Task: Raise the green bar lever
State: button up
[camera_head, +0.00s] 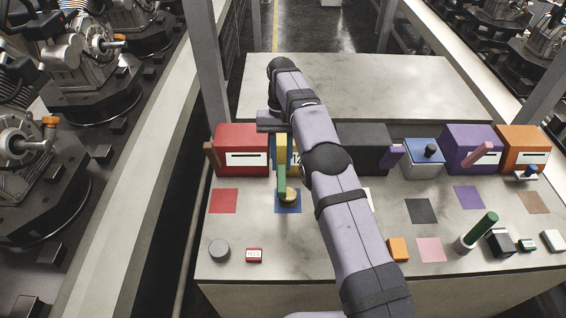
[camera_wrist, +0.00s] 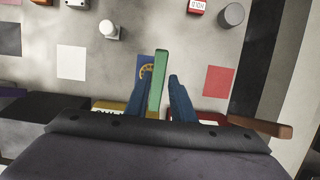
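The green bar lever (camera_head: 282,181) is at the front of a yellow box (camera_head: 280,148), which my arm partly hides in the head view. In the wrist view the green bar (camera_wrist: 159,75) stands out lengthwise between the two blue fingers of my gripper (camera_wrist: 159,78). The fingers are apart. The left finger is close to the bar; whether it touches I cannot tell. A gap shows between the bar and the right finger. The bar's joint with the box is hidden.
A red box (camera_head: 241,143) with a brown lever is just left. A round yellow piece (camera_head: 291,195) lies on a blue square beside the green bar. Black, blue-topped, purple and orange boxes stand to the right. Small loose objects, including a grey cylinder (camera_head: 219,250), are along the front.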

jog(key=shift+s+d+f, duration=0.15)
jog(key=shift+d+f, duration=0.05)
jog(key=shift+f, duration=0.15)
grip_shut()
jog(key=s+d+f+m+g+y+b, duration=0.25)
jog(key=d+f+m+y+b, duration=0.3)
jog(key=m+y+b, duration=0.3)
jog(key=w+d+r+m+t+y+b, duration=0.25)
jog(key=d+m+t+y+b, duration=0.45)
jog(key=m, duration=0.4)
jog(key=s+f+g, duration=0.1)
jog(key=f, duration=0.1)
jog(key=s+f+h, duration=0.1)
jog(key=f, duration=0.2)
jog(key=s+f+g, duration=0.1)
jog(key=f, duration=0.2)
jog(key=shift+s+f+m+g, duration=0.25)
jog(key=shift+s+m+g, duration=0.05)
jog(key=shift+m+g, duration=0.05)
